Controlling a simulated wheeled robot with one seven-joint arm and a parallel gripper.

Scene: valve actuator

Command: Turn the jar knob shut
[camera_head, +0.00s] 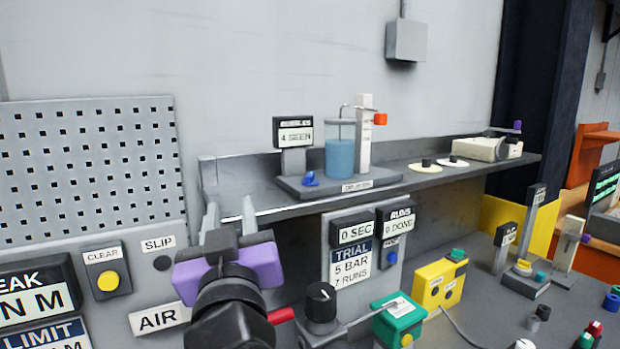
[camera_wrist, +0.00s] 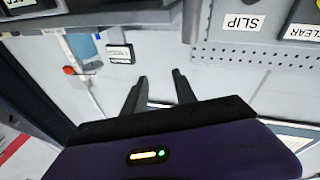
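A clear jar (camera_head: 340,157) with blue liquid stands on a grey base (camera_head: 338,187) on the shelf. A small blue knob (camera_head: 310,179) is on the front left of that base. An orange-red knob (camera_head: 380,119) is on the white post (camera_head: 364,140) right of the jar, with a thin bent tube over the jar. I cannot tell which is the jar knob. My gripper (camera_head: 230,208) is open and empty, left of and nearer than the jar, apart from it. The wrist view shows its two dark fingers (camera_wrist: 161,88) spread, with the jar (camera_wrist: 82,47) upside down at upper left.
A "4 SEEN" display (camera_head: 294,133) stands left of the jar. The grey shelf (camera_head: 260,208) has a raised left end. Below are the trial panel (camera_head: 351,262), a black dial (camera_head: 321,301) and a green box (camera_head: 399,320). A perforated board (camera_head: 90,160) is at left. Discs and a cream device (camera_head: 487,148) sit right.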

